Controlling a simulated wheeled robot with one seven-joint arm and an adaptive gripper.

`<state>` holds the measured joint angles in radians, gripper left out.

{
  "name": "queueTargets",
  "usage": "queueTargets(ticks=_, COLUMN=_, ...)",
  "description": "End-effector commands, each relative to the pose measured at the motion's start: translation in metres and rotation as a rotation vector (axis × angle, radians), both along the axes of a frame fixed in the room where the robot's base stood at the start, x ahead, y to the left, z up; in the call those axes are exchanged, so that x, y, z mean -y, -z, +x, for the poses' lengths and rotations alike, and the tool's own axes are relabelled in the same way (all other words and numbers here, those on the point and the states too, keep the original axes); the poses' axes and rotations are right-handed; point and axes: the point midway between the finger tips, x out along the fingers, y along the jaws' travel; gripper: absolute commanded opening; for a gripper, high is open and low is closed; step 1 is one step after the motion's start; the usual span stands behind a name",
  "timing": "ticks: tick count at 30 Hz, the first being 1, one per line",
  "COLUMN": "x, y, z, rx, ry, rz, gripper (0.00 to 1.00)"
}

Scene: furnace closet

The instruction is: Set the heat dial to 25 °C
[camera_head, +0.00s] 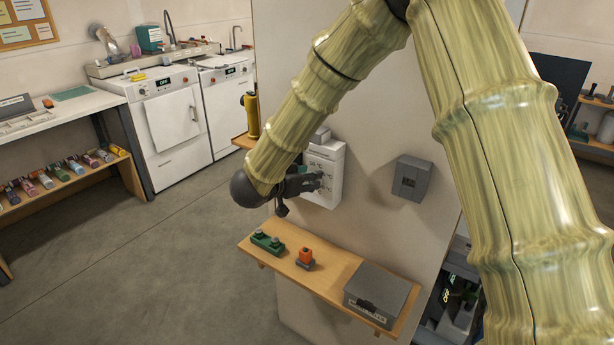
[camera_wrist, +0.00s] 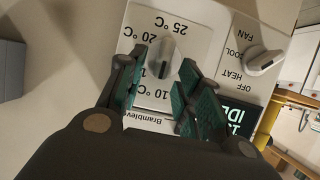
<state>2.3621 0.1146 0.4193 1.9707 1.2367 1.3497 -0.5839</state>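The heat dial (camera_wrist: 165,56) is a grey bar-shaped knob on a white thermostat panel (camera_wrist: 205,14), with temperature marks from 10 °C to 25 °C along one side. In the wrist view the panel appears turned over, with 25 °C at the top. I cannot clearly tell which mark the knob points to. My gripper (camera_wrist: 162,64) is open, its green-padded fingers on either side of the dial with gaps visible; contact is not evident. In the head view the white thermostat (camera_head: 328,160) hangs on the wall, partly hidden by my gripper (camera_head: 318,182).
A second knob marked FAN, COOL, HEAT, OFF (camera_wrist: 264,61) and a dark display (camera_wrist: 240,117) sit beside the dial. A grey wall box (camera_head: 411,178) is to the right. Below, a wooden shelf (camera_head: 330,279) holds a green block, an orange item and a grey case (camera_head: 381,292).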

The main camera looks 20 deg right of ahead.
Motion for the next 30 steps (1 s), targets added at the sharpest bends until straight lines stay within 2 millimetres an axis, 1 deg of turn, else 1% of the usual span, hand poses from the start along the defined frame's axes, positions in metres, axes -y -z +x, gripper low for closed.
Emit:
queueTargets(ticks=8, x=0.001, y=0.0007, z=0.0009, rx=0.0, ry=0.0, rz=0.0, gripper=0.35)
queueTargets(ticks=9, x=0.0009, y=0.0007, z=0.0008, rx=0.0, ry=0.0, rz=0.0, gripper=0.31)
queueTargets(ticks=14, x=0.0008, y=0.0006, z=0.0009, rx=0.0, ry=0.0, rz=0.0, gripper=0.02)
queueTargets(ticks=15, x=0.0009, y=0.0006, z=0.0008, rx=0.0, ry=0.0, rz=0.0, gripper=0.0)
queueTargets(ticks=23, x=0.001, y=0.0012, z=0.0005, rx=0.008, ry=0.0, rz=0.006, gripper=0.0)
queueTargets(ticks=30, x=0.003, y=0.0034, z=-0.0012, rx=0.075, ry=0.001, rz=0.057, gripper=0.0)
